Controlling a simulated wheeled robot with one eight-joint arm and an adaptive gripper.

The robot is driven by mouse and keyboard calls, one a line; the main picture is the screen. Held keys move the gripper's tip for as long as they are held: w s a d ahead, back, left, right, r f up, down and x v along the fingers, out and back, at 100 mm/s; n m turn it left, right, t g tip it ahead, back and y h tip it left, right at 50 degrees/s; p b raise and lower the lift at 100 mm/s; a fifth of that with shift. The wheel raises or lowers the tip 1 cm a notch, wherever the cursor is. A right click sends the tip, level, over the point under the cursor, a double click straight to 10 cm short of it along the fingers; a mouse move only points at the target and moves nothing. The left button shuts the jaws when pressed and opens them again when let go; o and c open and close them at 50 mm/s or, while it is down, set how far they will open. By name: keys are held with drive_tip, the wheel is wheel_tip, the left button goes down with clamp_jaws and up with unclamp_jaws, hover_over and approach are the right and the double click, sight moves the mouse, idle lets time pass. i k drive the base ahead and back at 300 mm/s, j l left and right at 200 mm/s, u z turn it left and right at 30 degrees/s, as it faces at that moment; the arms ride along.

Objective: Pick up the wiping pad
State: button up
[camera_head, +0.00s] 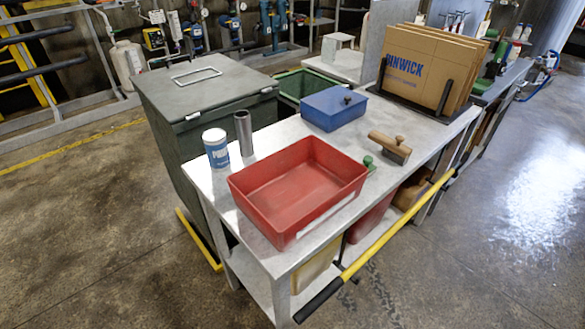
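The likely wiping pad (390,148) is a tan wooden block with a round knob and a dark underside. It rests on the grey metal cart top (345,132), near the front right edge, beside the red tray and in front of the blue box. It stands apart from both. A small green-knobbed item (369,162) sits between it and the red tray. My gripper does not show in this view.
An empty red tray (262,200) fills the cart's near end, with a white-blue can (215,148) and metal cylinder (243,133) behind it. A blue box (333,108) and upright cardboard (420,68) stand farther back. A yellow handlebar (400,223) runs along the front; floor at right is clear.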

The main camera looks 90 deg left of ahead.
sight(367, 160)
drive_tip(key=u, duration=2.85)
drive_tip(key=z, duration=3.35)
drive_tip(key=u, duration=3.35)
